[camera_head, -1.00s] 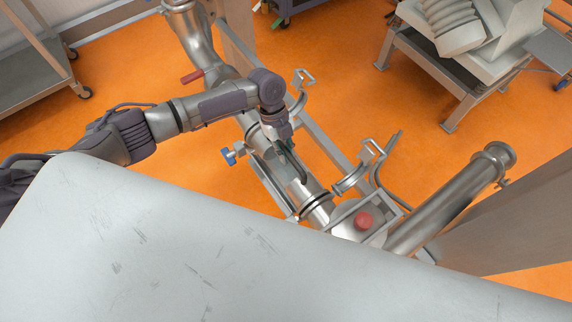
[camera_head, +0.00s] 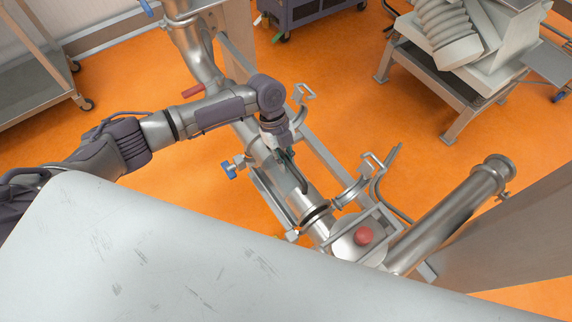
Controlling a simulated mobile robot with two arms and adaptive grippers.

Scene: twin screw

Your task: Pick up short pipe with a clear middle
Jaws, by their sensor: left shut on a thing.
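The short pipe (camera_head: 297,201) is a shiny metal cylinder lying slantwise in the pipe line, in the middle of the head view. Dark rings show near its lower right end. Its clear middle is hard to make out, as my gripper covers part of it. My left gripper (camera_head: 292,168) reaches down onto the pipe from above and is shut on it. The pipe still lies in line with the metal pipes on either side. I cannot tell whether it is clear of its support. My right gripper is not in view.
Open clamps (camera_head: 350,193) stand beside the line on the right. A red button (camera_head: 364,236) sits near its lower end. A thick slanted pipe (camera_head: 450,218) rises at the right. A large pale scratched surface (camera_head: 200,260) fills the foreground.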

